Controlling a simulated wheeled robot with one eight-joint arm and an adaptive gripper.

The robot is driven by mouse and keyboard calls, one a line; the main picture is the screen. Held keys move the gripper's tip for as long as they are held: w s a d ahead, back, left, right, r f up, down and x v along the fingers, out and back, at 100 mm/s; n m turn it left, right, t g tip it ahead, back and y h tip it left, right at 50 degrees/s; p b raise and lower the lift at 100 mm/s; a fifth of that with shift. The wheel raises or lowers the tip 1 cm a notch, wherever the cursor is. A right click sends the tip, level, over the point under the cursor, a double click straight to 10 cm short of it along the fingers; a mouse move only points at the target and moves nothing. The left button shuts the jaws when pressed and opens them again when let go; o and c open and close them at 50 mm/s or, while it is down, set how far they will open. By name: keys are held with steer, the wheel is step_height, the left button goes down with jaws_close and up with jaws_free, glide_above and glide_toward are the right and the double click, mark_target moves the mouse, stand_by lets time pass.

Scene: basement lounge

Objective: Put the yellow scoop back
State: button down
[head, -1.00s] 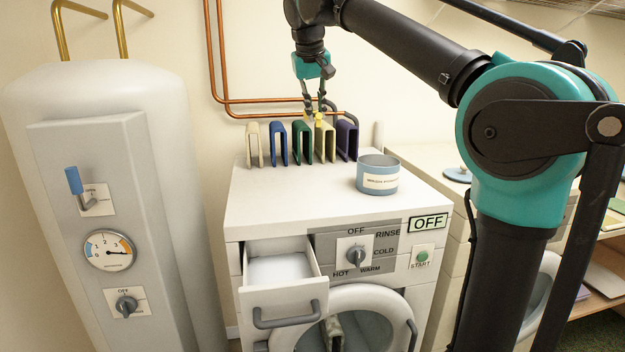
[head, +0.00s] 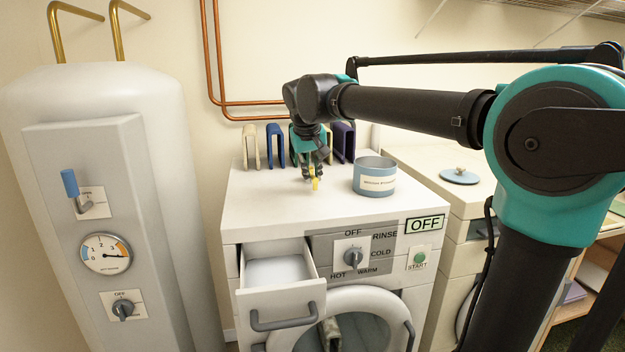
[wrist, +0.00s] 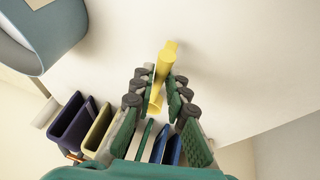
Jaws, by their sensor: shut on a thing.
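The small yellow scoop (head: 315,184) is between the fingers of my gripper (head: 314,172), over the white washing machine top (head: 270,205). In the wrist view the scoop (wrist: 165,72) sticks out past the fingertips of my gripper (wrist: 163,90), which is shut on it. I cannot tell whether its lower end touches the surface. Several upright coloured sleeves stand in a row at the back. The pale yellow one (wrist: 99,128) lies beyond the gripper, beside the purple one (head: 344,142). My gripper and wrist hide much of the green and yellow sleeves in the head view.
A blue-grey labelled tub (head: 358,177) stands just right of the scoop. The cream sleeve (head: 251,146) and blue sleeve (head: 275,146) are at the left of the row. The detergent drawer (head: 283,297) is pulled out. The front left of the top is clear.

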steer(key=shift+f, duration=0.85)
steer(key=c, duration=1.5)
jaws_free()
steer(key=shift+f, duration=0.1)
steer(key=v, duration=1.2)
